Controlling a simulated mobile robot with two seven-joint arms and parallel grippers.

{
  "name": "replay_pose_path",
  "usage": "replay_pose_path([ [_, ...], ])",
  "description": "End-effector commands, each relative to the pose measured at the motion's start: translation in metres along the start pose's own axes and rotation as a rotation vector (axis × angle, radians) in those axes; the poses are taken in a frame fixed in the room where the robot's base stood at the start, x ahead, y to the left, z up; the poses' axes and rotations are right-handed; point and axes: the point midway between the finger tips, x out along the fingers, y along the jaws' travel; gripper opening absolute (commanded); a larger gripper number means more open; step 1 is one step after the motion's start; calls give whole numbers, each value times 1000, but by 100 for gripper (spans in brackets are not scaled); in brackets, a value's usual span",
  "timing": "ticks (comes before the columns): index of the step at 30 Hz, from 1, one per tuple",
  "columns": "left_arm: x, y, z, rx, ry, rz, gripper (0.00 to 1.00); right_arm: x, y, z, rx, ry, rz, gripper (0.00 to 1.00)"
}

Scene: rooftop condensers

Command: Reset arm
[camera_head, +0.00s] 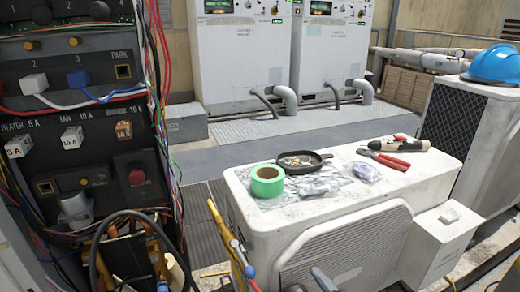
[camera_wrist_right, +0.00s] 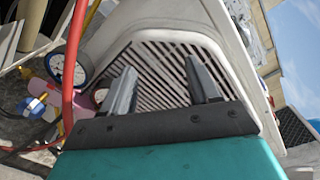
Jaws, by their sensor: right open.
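My right gripper (camera_wrist_right: 160,68) is open in the right wrist view, with its two grey fingers apart and nothing between them. The fingers point at the slatted grille of the white condenser unit (camera_wrist_right: 212,28); I cannot tell whether they touch it. In the head view the same condenser unit (camera_head: 262,222) stands in the middle, and a grey piece at the bottom edge, perhaps a finger of my right gripper, shows in front of its grille. My left gripper is not in view.
On the condenser lie green tape (camera_head: 267,181), a black pan (camera_head: 317,165), plastic bags (camera_head: 366,172) and red-handled pliers (camera_head: 390,161). A wired control panel (camera_head: 100,160) stands at left. A red hose (camera_wrist_right: 70,75) and a gauge (camera_wrist_right: 70,66) are beside my right gripper.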

Motion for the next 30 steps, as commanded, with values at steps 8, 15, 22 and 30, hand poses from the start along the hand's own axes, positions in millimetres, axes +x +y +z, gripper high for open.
replay_pose_path([
  [8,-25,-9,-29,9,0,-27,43,-56,-3,39,-785,6,196,60],
  [15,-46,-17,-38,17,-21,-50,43,-112,-11,42,-1484,-43,433,60],
  [22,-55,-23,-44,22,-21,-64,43,-154,-20,33,-1911,-135,630,60],
  [30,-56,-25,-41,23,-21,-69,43,-163,-21,29,-2009,-166,679,60],
])
